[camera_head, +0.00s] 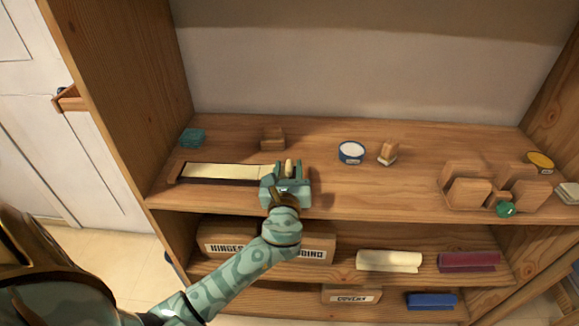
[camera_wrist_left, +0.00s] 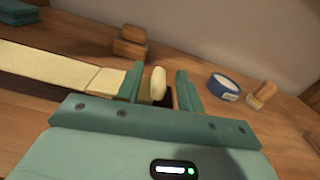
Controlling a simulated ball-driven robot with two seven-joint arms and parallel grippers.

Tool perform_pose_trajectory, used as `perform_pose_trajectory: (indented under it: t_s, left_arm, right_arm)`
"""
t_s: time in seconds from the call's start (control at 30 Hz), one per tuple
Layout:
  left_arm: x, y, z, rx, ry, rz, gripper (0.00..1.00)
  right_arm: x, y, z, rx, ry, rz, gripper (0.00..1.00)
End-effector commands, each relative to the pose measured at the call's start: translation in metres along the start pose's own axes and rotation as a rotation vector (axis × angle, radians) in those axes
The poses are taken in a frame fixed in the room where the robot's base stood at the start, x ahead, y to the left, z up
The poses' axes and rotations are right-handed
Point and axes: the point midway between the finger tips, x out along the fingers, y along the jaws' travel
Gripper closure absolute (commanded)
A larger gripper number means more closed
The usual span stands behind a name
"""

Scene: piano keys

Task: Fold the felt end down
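A long wooden piano key with a pale cream top (camera_head: 222,171) lies along the upper shelf at left. It also shows in the left wrist view (camera_wrist_left: 50,66), running toward my gripper. A cream upright piece (camera_wrist_left: 158,83), seemingly the felt end, stands between my left gripper's fingers (camera_wrist_left: 160,88) with small gaps on both sides. In the head view, this piece (camera_head: 289,166) shows between the fingertips of my left gripper (camera_head: 287,168), which is open at the key's right end. The gripper hides that end of the key. My right gripper is out of view.
Stacked wood blocks (camera_head: 273,139) and teal pads (camera_head: 192,138) stand behind the key. A wooden rack (camera_head: 468,190) is farther right. The shelf between is clear.

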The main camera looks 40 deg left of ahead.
Motion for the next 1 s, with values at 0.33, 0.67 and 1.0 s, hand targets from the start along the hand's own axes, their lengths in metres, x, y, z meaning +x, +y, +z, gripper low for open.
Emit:
perform_pose_trajectory:
  t_s: [0.33,0.67,1.0]
  left_arm:
    - [0.018,0.0,0.0,0.0,0.002,-0.001,0.63]
    - [0.018,0.0,0.0,0.0,0.001,0.0,1.0]
    - [0.017,0.008,0.025,-0.281,0.0,0.001,1.0]
  right_arm:
    - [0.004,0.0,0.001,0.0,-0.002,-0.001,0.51]
    - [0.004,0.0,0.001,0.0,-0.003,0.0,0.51]
    - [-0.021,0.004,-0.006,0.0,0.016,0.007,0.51]
